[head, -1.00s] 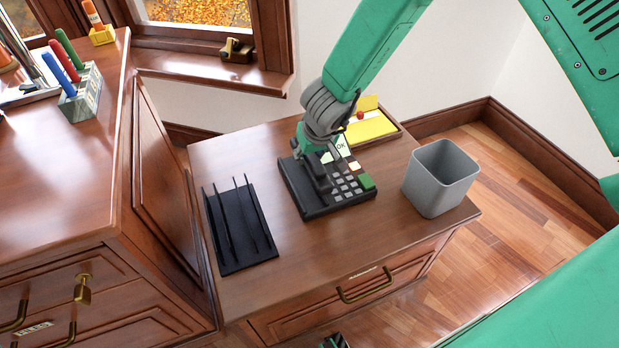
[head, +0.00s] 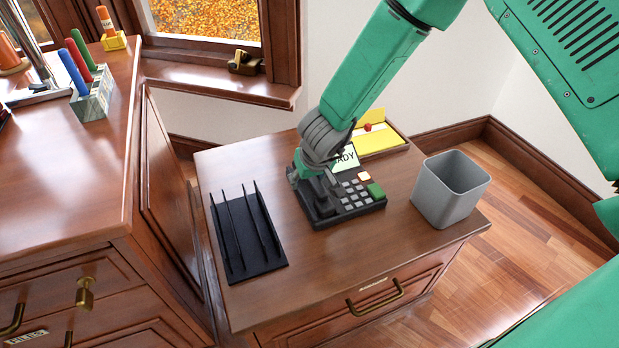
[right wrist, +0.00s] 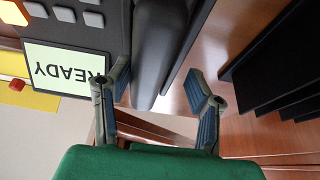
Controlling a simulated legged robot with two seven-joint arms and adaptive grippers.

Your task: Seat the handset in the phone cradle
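The dark desk phone (head: 372,207) sits on the low wooden cabinet, its small screen (head: 346,157) reading READY. The dark handset (head: 322,210) lies along the phone's left side, over the cradle, partly hidden by my right gripper. The right wrist view shows the handset (right wrist: 158,45) as a long dark bar beside the keys. The cradle under it is hidden, so I cannot tell how fully it sits. My right gripper (right wrist: 160,103) is open, its fingers apart on either side of the handset's near end, with visible gaps. My left gripper is out of view.
A black slotted rack (head: 250,238) stands left of the phone. A grey bin (head: 450,190) is at the right edge, and a yellow note tray (head: 382,138) is behind the phone. The taller desk (head: 70,180) on the left holds pens in a holder (head: 92,95).

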